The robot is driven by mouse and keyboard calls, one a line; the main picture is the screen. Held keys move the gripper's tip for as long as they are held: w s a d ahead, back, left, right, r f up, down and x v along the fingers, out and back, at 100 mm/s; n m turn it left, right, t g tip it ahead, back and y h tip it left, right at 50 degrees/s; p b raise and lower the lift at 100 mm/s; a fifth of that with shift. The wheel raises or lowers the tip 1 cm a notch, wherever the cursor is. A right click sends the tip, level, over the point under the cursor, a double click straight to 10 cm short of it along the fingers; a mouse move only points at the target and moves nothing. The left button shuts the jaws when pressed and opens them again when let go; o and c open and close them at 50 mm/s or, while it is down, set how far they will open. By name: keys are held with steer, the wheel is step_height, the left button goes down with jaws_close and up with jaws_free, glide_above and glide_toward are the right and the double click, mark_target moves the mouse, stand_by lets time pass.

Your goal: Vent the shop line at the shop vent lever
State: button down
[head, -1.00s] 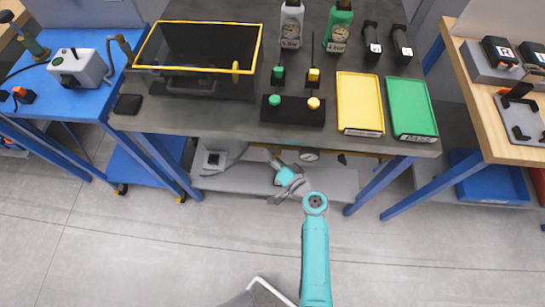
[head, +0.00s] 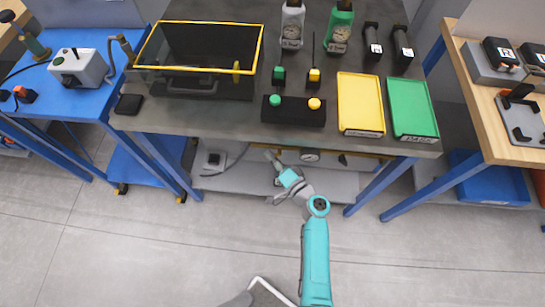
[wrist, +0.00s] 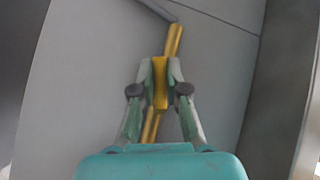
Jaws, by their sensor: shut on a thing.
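My gripper (wrist: 160,75) is shut on a yellow lever (wrist: 160,92) in the wrist view, with one finger on each side of it. A yellow rod-like length (wrist: 174,42) shows beyond and below the held part; I cannot tell exactly how the two join. In the head view my gripper (head: 274,160) is low, under the front edge of the dark workbench (head: 200,118), near the grey lower shelf (head: 330,186). The lever itself is hidden or too small to make out there, and no label on it can be read.
A round gauge (head: 310,155) sits under the bench, right of my gripper. The bench's blue legs (head: 380,186) stand on both sides. On top are a yellow tray (head: 360,100), a green tray (head: 412,105) and a button box (head: 293,118). The floor in front is clear.

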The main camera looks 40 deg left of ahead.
stand_by(0.4)
steer(key=c, duration=1.2)
jaws_free()
steer(key=v, duration=1.2)
steer(key=shift+s, duration=0.1)
